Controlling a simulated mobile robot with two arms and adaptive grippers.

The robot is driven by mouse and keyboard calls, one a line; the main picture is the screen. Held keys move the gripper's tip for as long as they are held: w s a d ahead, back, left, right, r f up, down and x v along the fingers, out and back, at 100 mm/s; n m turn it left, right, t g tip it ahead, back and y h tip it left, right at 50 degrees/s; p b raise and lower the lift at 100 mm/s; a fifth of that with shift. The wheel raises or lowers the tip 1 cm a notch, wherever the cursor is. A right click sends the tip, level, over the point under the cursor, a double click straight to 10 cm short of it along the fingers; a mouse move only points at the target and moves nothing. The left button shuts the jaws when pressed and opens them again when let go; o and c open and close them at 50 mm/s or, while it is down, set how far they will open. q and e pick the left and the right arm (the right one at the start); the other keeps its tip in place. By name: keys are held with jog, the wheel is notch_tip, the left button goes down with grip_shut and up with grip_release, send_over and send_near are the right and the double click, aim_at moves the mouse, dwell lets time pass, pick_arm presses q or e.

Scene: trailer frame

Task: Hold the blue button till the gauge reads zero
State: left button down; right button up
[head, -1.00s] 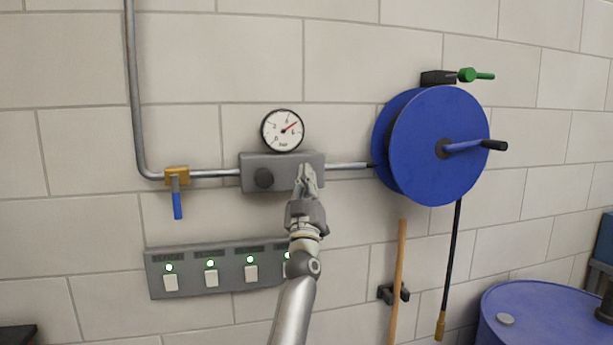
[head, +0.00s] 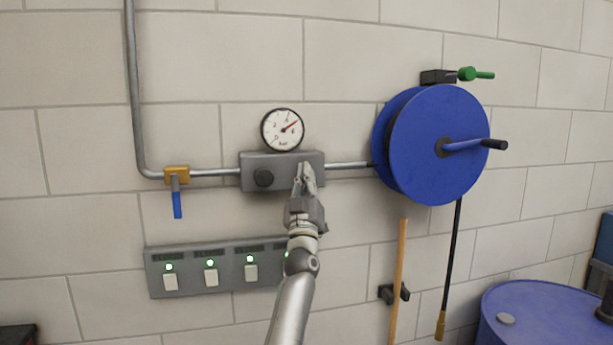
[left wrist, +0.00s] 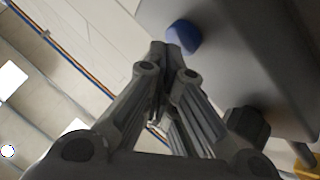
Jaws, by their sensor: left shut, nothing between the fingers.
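The round white gauge (head: 283,130) stands on top of a grey box (head: 282,158) on the wall; its needle points to the upper right, well away from zero. The blue button (left wrist: 184,36) shows on the grey box in the left wrist view. In the head view my gripper hides it. My left gripper (head: 306,168) is shut and empty, its tips in front of the right part of the box. In the left wrist view the fingertips (left wrist: 164,50) are right beside the button; I cannot tell whether they touch it. My right gripper is out of view.
A dark knob (head: 264,178) is on the box's left side. A pipe with a blue-handled valve (head: 177,203) runs left of it. A blue hose reel (head: 440,145) hangs right. A switch panel (head: 212,270) with lit green lamps is below. A blue drum (head: 550,310) stands lower right.

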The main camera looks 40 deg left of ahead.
pick_arm(q)
jog(key=shift+w+a+b, duration=0.35)
jog(key=shift+a+b, duration=0.05)
dwell(0.9)
jog(key=shift+d, duration=0.1)
dwell(1.8)
jog(key=shift+s+d+p, duration=0.6)
jog(key=shift+p, duration=0.05)
jog(key=s+d+p, duration=0.3)
jog(key=shift+s+d, duration=0.1)
jog(key=shift+d, duration=0.25)
dwell(0.4)
